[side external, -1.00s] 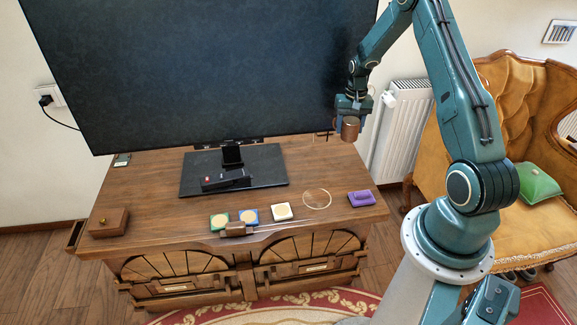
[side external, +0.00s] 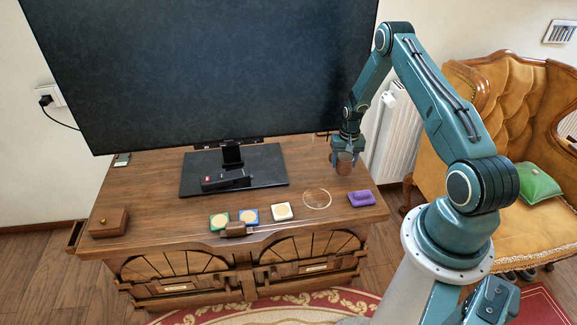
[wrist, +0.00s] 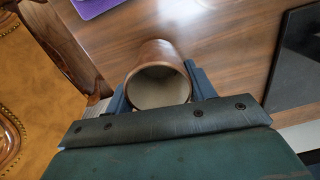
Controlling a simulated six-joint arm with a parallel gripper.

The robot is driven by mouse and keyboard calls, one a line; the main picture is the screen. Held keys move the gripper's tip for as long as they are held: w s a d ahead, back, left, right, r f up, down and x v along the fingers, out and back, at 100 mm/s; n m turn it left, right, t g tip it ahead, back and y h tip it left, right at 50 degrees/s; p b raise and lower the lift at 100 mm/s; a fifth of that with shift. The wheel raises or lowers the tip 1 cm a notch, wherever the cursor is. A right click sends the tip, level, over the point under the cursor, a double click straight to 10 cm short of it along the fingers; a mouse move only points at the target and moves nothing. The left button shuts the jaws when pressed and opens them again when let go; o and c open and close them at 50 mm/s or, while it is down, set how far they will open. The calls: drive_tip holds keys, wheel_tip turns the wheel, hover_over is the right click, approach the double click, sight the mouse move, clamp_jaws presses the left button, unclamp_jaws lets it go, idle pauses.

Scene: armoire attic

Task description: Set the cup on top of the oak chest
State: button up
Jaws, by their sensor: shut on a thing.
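The cup (side external: 344,165) is brown outside with a pale inside. My gripper (side external: 343,158) is shut on it, with its fingers on either side, and points down. In the wrist view the cup (wrist: 158,70) shows its open mouth between the two fingers (wrist: 160,95). The oak chest (side external: 150,190) is the wide wooden piece with a carved front under the screen. The cup is upright at the right rear of its top. I cannot tell whether the cup's base touches the wood.
A large dark screen (side external: 200,70) stands close left of my arm. A clear round disc (side external: 317,199), a purple block (side external: 361,198), several small coloured tiles (side external: 281,212) and a small wooden box (side external: 109,223) lie on the top. A white radiator (side external: 395,130) stands behind, right.

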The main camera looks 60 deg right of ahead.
sight(343, 169)
drive_tip(key=shift+f, duration=1.95)
drive_tip(key=shift+f, duration=0.1)
drive_tip(key=o, duration=1.1)
drive_tip(key=shift+s+d+r, duration=0.1)
drive_tip(key=shift+s+r, duration=0.05)
drive_tip(key=shift+r, duration=5.95)
